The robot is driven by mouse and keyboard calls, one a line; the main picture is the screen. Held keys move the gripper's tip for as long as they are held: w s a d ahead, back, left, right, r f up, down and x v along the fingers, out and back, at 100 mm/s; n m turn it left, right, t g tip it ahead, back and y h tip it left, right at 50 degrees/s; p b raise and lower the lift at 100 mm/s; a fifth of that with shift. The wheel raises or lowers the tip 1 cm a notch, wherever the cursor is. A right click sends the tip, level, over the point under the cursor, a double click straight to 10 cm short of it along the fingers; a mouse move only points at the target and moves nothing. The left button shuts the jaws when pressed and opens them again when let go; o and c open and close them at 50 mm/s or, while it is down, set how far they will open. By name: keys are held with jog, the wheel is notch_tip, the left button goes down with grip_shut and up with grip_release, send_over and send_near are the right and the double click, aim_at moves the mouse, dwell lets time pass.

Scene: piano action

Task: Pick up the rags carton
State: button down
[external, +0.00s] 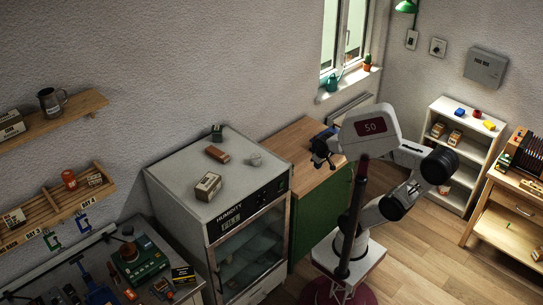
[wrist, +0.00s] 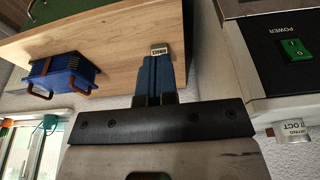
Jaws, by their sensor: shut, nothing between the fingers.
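A small tan carton with a pale label (external: 208,186) sits on top of the humidity cabinet (external: 175,185); its print is too small to read, so I cannot tell if it is the rags carton. Another carton (external: 10,124) stands on the upper wall shelf at the far left. My gripper (external: 320,160) is over the wooden counter, right of the cabinet and apart from both cartons. In the wrist view my gripper (wrist: 158,65) is shut and empty, its fingers together. A small labelled end (wrist: 159,50) shows by the fingertips. No rags carton is recognisable in the wrist view.
A brown block (external: 217,154), a dark green box (external: 217,132) and a clear glass item (external: 255,160) share the cabinet top.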

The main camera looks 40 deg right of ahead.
grip_release()
jog(key=w+v, duration=0.2)
jog(key=v, duration=0.7)
jog(key=w+r+v, duration=0.1)
jog(key=w+v, duration=0.1)
jog(key=v, duration=0.7)
jog(key=w+a+m+g+y, duration=0.1)
jog(key=w+a+m+y, duration=0.2)
jog(key=w+a, duration=0.45)
jog(key=w+a+m+g+y, duration=0.25)
jog(key=w+a, duration=0.25)
jog(key=a, duration=0.5)
jog(key=w+a+m+g+y, duration=0.1)
jog(key=w+a+m+y, duration=0.15)
jog(key=w+a, duration=0.5)
jog(key=w+a+f+m+g+y, duration=0.1)
jog(key=w+a+m+y, duration=0.2)
jog(key=a, duration=0.8)
jog(key=w+a+m+g+y, duration=0.2)
jog(key=a+m, duration=0.1)
jog(key=a, duration=0.8)
jog(key=f, duration=0.5)
jog(key=shift+w+d, duration=0.15)
jog(key=shift+d, duration=0.15)
